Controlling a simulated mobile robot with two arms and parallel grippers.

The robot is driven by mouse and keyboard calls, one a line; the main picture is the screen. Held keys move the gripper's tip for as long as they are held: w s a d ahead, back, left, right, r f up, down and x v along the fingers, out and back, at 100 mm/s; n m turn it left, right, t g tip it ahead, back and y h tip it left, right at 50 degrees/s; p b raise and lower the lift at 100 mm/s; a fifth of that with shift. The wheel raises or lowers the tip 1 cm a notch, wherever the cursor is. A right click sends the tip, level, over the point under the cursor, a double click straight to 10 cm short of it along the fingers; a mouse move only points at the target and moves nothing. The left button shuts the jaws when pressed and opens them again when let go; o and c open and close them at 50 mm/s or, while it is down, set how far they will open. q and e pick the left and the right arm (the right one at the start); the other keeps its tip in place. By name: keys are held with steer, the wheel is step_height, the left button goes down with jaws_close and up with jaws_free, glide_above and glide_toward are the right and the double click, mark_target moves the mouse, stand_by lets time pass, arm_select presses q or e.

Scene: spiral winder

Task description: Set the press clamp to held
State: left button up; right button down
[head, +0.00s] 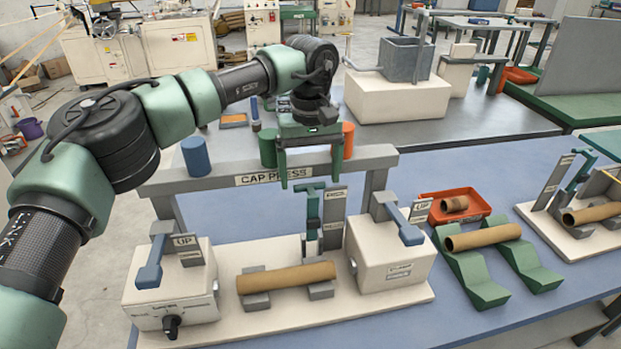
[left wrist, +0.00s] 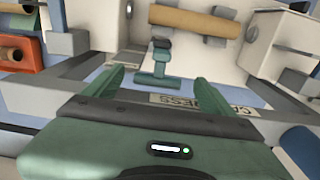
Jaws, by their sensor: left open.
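The cap press (head: 366,174) stands on the blue bench with a brown tube (head: 287,278) lying in its grey cradles. The press clamp (head: 313,208), green with a T-shaped handle, stands upright behind the tube, beside a grey plate (head: 334,206) with two small labels I cannot read surely. My left gripper (head: 310,170) is open and empty, pointing down over the clamp handle. In the left wrist view, the clamp's T-bar (left wrist: 158,80) shows between and beyond the open fingers (left wrist: 160,86). Contact is not visible. My right gripper is in neither view.
White end boxes (head: 395,255) with blue levers flank the tube. Green cradles (head: 487,292) and a red bin (head: 434,214) stand to the right.

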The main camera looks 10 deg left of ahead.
mark_target(311, 215)
arm_select(q)
step_height(311, 215, down, 2)
steer(key=shift+w+f, duration=0.1)
steer(key=shift+w, duration=0.05)
steer(key=shift+w+f, duration=0.1)
steer(key=shift+f, duration=0.1)
jaws_close()
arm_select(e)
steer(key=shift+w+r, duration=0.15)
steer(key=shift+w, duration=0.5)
